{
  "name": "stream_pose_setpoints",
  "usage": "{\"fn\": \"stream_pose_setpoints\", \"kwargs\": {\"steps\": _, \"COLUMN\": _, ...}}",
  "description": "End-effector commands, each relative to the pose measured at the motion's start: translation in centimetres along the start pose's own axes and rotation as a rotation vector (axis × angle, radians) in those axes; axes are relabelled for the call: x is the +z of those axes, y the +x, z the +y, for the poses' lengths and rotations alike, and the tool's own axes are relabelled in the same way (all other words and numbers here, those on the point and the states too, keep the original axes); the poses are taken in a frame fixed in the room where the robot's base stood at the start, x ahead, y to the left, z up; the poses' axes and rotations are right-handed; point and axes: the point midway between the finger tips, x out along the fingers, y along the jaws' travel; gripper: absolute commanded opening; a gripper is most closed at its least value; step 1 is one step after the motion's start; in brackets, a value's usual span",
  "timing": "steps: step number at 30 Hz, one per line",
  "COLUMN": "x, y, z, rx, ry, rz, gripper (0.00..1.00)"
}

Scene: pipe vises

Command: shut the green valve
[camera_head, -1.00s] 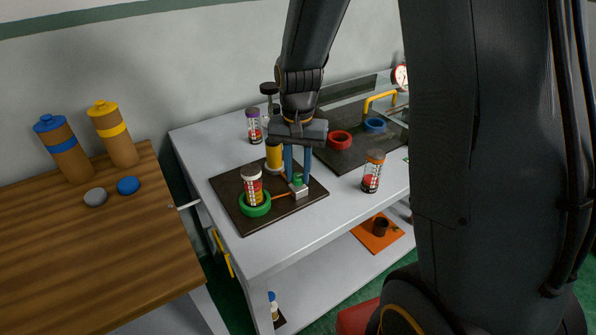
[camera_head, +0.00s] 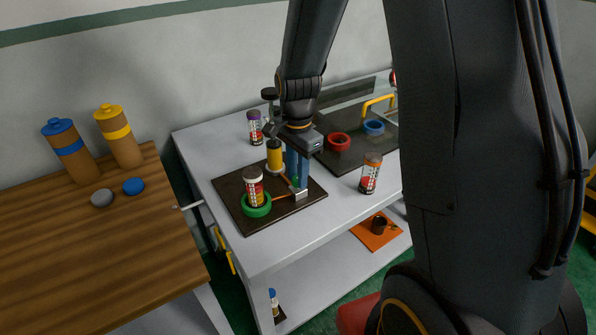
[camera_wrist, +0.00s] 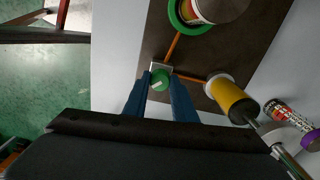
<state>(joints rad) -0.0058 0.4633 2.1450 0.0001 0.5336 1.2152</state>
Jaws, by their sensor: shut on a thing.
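The green valve (camera_wrist: 160,80) is a small green knob on a grey block, seen from above between my blue fingers in the wrist view. In the head view the valve (camera_head: 295,182) is mostly hidden by the fingers. My gripper (camera_head: 299,178) points straight down with its fingers closed on the valve's sides; it also shows in the wrist view (camera_wrist: 161,84). The block sits on a dark brown board (camera_head: 236,187). Orange pipes run from it to a green ring (camera_head: 257,210) holding a labelled jar (camera_head: 253,183) and to a yellow cylinder (camera_head: 274,155).
Behind are a red ring (camera_head: 339,142), a blue ring (camera_head: 374,127) and a yellow handle (camera_head: 379,101). A wooden table (camera_head: 95,245) stands at left.

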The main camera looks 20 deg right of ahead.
Motion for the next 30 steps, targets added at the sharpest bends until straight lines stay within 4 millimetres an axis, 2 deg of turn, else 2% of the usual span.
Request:
{"fn": "stream_pose_setpoints", "kwargs": {"steps": 18, "x": 0.00, "y": -0.07, "z": -0.02, "rx": 0.000, "ry": 0.554, "rz": 0.000, "gripper": 0.02}}
{"fn": "stream_pose_setpoints", "kwargs": {"steps": 30, "x": -0.03, "y": -0.06, "z": -0.08, "rx": -0.001, "ry": 0.752, "rz": 0.000, "gripper": 0.02}}
